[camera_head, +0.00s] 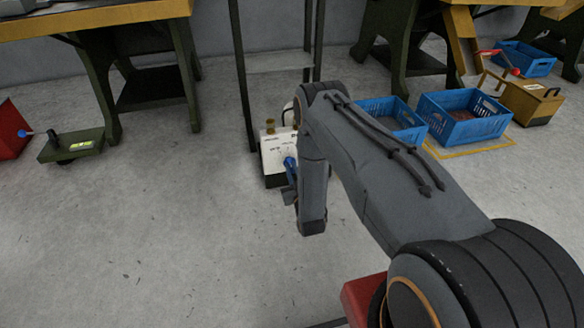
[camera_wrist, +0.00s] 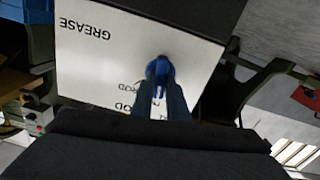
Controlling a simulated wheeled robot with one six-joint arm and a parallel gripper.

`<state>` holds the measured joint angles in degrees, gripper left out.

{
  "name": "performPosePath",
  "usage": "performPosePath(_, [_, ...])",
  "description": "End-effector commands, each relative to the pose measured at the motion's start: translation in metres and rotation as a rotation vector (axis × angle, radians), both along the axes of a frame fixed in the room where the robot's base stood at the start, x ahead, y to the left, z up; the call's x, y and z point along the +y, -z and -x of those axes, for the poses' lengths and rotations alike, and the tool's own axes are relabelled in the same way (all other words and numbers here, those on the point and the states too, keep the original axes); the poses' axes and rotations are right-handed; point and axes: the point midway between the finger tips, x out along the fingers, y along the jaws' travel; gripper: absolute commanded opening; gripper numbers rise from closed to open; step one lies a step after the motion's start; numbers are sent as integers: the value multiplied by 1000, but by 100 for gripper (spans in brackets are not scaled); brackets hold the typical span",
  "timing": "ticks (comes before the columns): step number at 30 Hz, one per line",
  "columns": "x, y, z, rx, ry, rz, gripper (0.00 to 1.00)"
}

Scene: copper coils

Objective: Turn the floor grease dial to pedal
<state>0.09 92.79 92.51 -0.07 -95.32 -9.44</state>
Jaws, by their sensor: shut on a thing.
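The grease unit (camera_head: 273,152) is a white-faced box on the floor, left of my arm in the head view. Its white panel (camera_wrist: 105,50) fills much of the wrist view, with the word GREASE upside down and other labels partly covered. The blue dial (camera_head: 289,162) sits on the panel face; it also shows in the wrist view (camera_wrist: 159,68). My gripper (camera_wrist: 160,93) is shut on the blue dial, its two dark fingers on either side of the knob. The fingers hide part of the labels, so the dial's setting cannot be read.
Blue crates (camera_head: 464,117) stand on the floor at the right, beside a tan box (camera_head: 528,100). A green floor unit (camera_head: 71,146) with a lever stands at the far left. A dark upright frame (camera_head: 240,75) rises behind the grease unit. The floor at front left is clear.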

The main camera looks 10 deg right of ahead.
Motion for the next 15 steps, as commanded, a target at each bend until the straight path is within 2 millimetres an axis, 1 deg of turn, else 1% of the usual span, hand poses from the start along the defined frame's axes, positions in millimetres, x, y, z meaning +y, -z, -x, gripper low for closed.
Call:
performPosePath(6, [0, 0, 1, 3, -1, -106, 0])
performPosePath(15, [0, 1, 0, 2, -1, -163, 0])
